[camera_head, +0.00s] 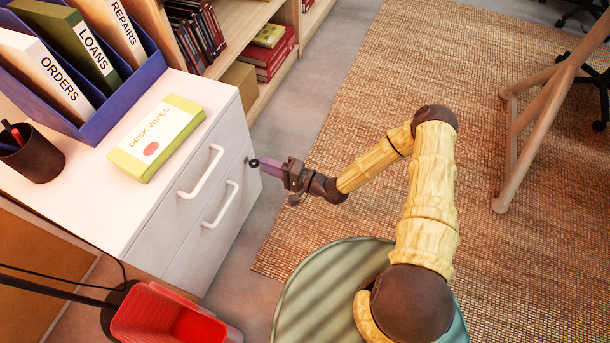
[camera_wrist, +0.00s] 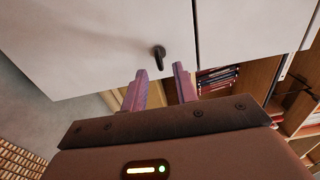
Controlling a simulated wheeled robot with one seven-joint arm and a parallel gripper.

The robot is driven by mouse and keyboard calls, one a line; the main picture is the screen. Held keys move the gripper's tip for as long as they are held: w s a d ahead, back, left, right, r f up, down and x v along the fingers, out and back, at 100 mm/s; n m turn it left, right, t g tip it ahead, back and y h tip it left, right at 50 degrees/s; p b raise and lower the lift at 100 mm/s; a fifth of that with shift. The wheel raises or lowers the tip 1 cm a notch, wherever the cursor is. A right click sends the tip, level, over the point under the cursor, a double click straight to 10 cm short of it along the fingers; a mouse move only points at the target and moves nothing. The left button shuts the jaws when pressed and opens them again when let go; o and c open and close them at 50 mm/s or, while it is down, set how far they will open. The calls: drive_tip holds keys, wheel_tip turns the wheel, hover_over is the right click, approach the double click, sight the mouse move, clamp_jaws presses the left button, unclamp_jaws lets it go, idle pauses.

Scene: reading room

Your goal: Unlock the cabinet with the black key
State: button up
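The white cabinet (camera_head: 190,215) stands at the left with two pale handles on its drawer fronts. Its front also fills the top of the wrist view (camera_wrist: 90,45). A small black piece, seemingly the black key (camera_wrist: 159,56), sits at the cabinet front in a round dark fitting; in the head view it is a dark spot (camera_head: 254,163) near the upper right corner of the front. I cannot tell how far it is turned. My gripper (camera_wrist: 160,70) has its purple fingers apart, with nothing between them, just short of the key. It also shows in the head view (camera_head: 266,167).
On the cabinet top are a desk wipes pack (camera_head: 158,137), a dark pen cup (camera_head: 32,155) and a blue binder holder (camera_head: 115,100). A red dustpan (camera_head: 165,318) is at the lower left. Bookshelves (camera_head: 230,40) stand behind. Woven rug (camera_head: 330,110) lies at the right.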

drive_tip(key=p+v, duration=0.3)
drive_tip(key=v, duration=1.1)
drive_tip(key=shift+d+p, duration=0.25)
drive_tip(key=shift+p, duration=0.1)
drive_tip(key=shift+s, duration=0.15)
